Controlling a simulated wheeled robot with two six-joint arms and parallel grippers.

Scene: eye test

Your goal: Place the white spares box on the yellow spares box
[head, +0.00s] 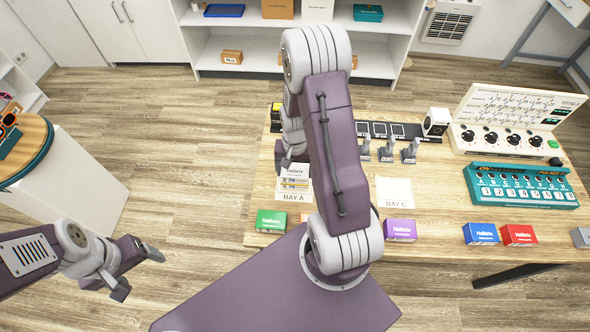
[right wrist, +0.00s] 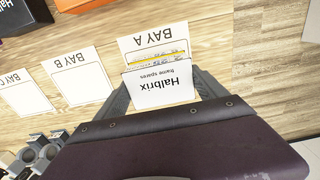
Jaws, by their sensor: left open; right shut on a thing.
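The white spares box (right wrist: 158,88), lettered "Halbrix frame spares", is between the fingers of my right gripper (right wrist: 162,95), which is shut on it. Just beyond it in the right wrist view, a thin strip of the yellow spares box (right wrist: 157,57) shows over the BAY A card (right wrist: 150,41); the white box hides most of it. The white box appears directly above the yellow one; I cannot tell whether they touch. In the head view my right gripper (head: 290,158) is at the BAY A card, partly hidden by my arm. My left gripper (head: 136,271) is open and empty, off the table's left side.
A green box (head: 271,220) and a purple box (head: 400,230) stand along the near table edge, with blue (head: 480,233) and red (head: 519,235) boxes further right. Small grey clamp-like things (head: 387,150) stand behind the cards. The BAY C card (head: 395,191) is bare.

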